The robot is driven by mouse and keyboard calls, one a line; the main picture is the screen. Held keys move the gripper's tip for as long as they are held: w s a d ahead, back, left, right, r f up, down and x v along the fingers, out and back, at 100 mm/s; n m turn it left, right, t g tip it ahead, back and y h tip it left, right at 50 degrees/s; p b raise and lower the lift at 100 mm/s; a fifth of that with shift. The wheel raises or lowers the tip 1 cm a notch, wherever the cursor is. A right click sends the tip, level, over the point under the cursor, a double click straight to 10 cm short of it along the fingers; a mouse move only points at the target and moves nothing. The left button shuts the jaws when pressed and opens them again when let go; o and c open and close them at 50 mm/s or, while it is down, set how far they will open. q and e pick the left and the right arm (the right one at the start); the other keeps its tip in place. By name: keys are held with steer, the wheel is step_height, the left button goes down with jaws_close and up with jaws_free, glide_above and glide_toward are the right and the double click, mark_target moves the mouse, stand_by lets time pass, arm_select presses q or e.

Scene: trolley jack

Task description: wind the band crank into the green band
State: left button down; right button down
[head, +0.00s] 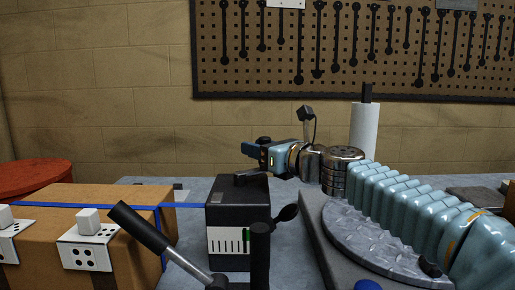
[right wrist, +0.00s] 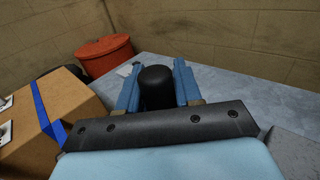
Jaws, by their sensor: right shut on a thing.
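The dark crank box (head: 226,218) stands on the grey bench in the head view. Its white front scale (head: 226,240) has black marks and a green band (head: 245,236) near the right end, partly hidden by a black post. A dark crank arm (head: 252,178) lies on the box top. My right gripper (head: 258,150) is above the box, coming in from the right. It is shut on the black crank knob (right wrist: 156,88), which sits upright between the blue fingers in the right wrist view. I cannot make out a pointer. My left gripper is out of view.
A cardboard carton (head: 110,205) with blue strap stands left of the box, a red round container (head: 35,175) behind it. A black-handled lever (head: 145,228) and black post (head: 260,245) stand in front. A paper roll (head: 364,130) stands behind my arm.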

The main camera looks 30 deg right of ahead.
steer(key=c, duration=0.9)
jaws_free()
steer(key=shift+o, duration=0.2)
steer(key=s+d, duration=0.2)
steer(key=s, duration=1.1)
steer(key=shift+s+d, duration=0.25)
steer(key=shift+s, duration=0.05)
